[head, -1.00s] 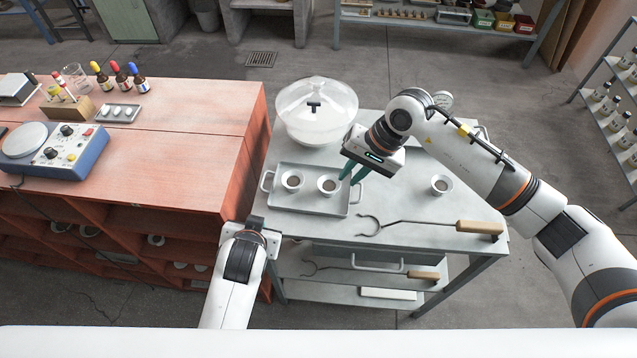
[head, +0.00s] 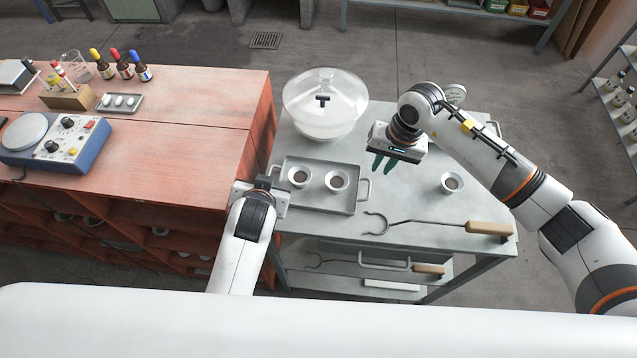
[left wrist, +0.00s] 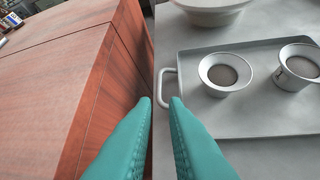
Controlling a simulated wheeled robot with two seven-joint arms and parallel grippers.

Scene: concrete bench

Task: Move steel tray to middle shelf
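The grey steel tray (head: 318,206) lies flat on the top of the metal cart, with two small metal cups (head: 300,177) (head: 337,181) standing in it. It has a loop handle at each short end. My left gripper (left wrist: 161,101) is open, with its fingertips just short of the tray's left handle (left wrist: 164,88); the handle shows between and beyond them. My right gripper (head: 382,165) is open and empty above the cart top, beyond the tray's right handle (head: 364,189) and apart from it. A lower shelf (head: 340,272) of the cart is partly hidden under the top.
A glass-lidded vessel (head: 325,105) stands behind the tray. Wooden-handled tongs (head: 430,223) and a single cup (head: 452,183) are on the cart top to the right. A second pair of tongs (head: 428,269) lies lower down. The red wooden bench (head: 200,150) borders the cart's left side.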

